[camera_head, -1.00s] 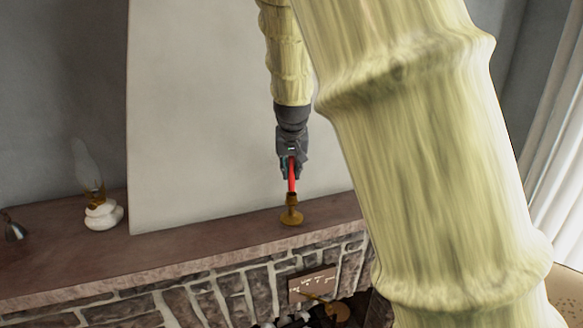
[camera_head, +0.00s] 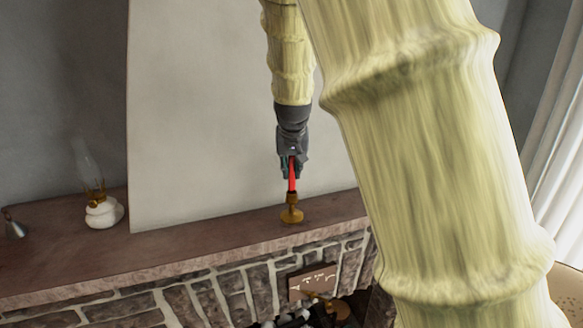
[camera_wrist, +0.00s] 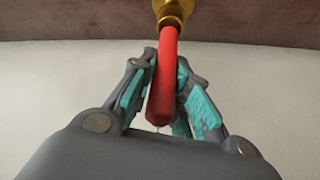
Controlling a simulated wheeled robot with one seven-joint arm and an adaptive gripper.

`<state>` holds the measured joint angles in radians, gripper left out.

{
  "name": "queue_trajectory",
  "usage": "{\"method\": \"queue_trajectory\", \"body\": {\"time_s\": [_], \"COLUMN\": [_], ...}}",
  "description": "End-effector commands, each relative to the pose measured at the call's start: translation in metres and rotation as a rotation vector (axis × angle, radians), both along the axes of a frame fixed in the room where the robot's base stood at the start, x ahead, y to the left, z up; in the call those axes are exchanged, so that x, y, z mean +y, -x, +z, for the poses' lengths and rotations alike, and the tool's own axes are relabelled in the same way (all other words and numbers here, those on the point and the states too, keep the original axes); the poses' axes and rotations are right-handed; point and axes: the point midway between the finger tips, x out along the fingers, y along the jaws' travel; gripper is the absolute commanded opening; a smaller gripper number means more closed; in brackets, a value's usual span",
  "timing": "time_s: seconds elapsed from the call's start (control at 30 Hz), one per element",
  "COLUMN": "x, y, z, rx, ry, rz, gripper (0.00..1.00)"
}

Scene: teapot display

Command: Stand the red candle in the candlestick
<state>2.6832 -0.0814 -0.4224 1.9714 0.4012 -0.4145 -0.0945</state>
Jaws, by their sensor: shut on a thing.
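The red candle (camera_head: 292,177) is upright between the fingers of my gripper (camera_head: 291,172), which is shut on it. The brass candlestick (camera_head: 292,214) stands on the stone mantel right below. In the head view the candle's lower end meets the candlestick's cup. In the wrist view the candle (camera_wrist: 163,80) runs from between the teal finger pads of my gripper (camera_wrist: 165,85) to the brass cup (camera_wrist: 172,12). Its far end is hidden at the cup, so how deep it sits I cannot tell.
The mantel (camera_head: 180,247) is a narrow reddish shelf with a front edge. An oil lamp (camera_head: 103,212) with a glass chimney stands to the left, and a small metal object (camera_head: 14,228) at the far left. A pale chimney wall (camera_head: 220,120) rises close behind.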

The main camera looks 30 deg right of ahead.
Motion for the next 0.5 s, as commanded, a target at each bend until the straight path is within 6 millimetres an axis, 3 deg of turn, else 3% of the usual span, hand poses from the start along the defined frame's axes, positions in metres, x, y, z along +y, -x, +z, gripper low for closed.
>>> {"method": "queue_trajectory", "body": {"time_s": [0.5], "x": [0.0000], "y": [0.0000], "z": [-0.0039], "rx": [0.000], "ry": [0.000], "rz": [0.000], "gripper": [0.00]}}
